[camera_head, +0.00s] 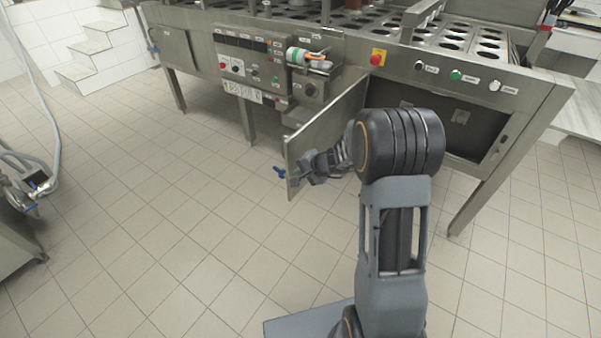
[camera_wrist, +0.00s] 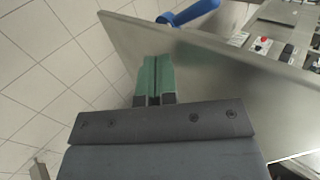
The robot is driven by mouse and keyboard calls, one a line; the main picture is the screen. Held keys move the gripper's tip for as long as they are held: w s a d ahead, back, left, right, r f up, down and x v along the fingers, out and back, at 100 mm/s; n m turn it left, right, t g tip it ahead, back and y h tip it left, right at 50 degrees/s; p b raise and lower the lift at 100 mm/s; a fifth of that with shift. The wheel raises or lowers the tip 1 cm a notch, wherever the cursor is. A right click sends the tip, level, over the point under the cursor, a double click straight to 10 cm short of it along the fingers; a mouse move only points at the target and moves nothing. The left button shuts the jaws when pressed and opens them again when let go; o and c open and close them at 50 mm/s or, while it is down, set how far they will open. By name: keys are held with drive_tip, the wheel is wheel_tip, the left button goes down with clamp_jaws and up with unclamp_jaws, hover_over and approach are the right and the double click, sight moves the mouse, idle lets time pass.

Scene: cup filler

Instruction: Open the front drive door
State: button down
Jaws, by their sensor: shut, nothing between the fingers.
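The front drive door (camera_head: 328,122) is a flat steel panel on the filler's front. It stands swung out from the machine, with the dark drive opening (camera_head: 465,125) showing to its right. A blue handle (camera_head: 280,172) sits at the door's free edge, on its outer side. My gripper (camera_head: 308,165) is at the inner side of the door near that edge. In the wrist view, my gripper's green fingers (camera_wrist: 154,78) are shut together and empty, close against the door panel (camera_wrist: 215,75); I cannot tell whether they touch it. The blue handle (camera_wrist: 188,13) shows beyond the door's edge.
The control panel (camera_head: 247,62) with buttons is left of the door, and a red emergency button (camera_head: 377,58) is above it. A machine leg (camera_head: 480,195) stands at the right. Tiled floor (camera_head: 190,220) is clear to the left. Hoses (camera_head: 45,160) lie at the far left.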

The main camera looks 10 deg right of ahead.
drive_tip(key=s+d+r+g, duration=0.1)
drive_tip(key=s+d+r, duration=0.2)
drive_tip(key=s, duration=0.3)
drive_tip(key=s+d+r+g, duration=0.1)
drive_tip(key=s+d+r, duration=0.1)
drive_tip(key=s+d, duration=0.35)
drive_tip(key=s+a+r+n+h+p, duration=0.2)
drive_tip(key=s+r+n+p, duration=0.1)
drive_tip(key=s+r+p, duration=0.2)
drive_tip(key=s+a+r+n+g+h+p, duration=0.1)
drive_tip(key=s+a+r+n+h+p, duration=0.1)
drive_tip(key=s+r+p, duration=0.3)
drive_tip(key=s+a+r+n+h+p, duration=0.2)
drive_tip(key=s+a+r+n+p, duration=0.2)
drive_tip(key=r+p, duration=0.7)
wheel_tip(320, 180, up, 8)
drive_tip(key=shift+s+f+n, duration=0.1)
drive_tip(key=shift+s+n, duration=0.3)
drive_tip(key=shift+s, duration=0.2)
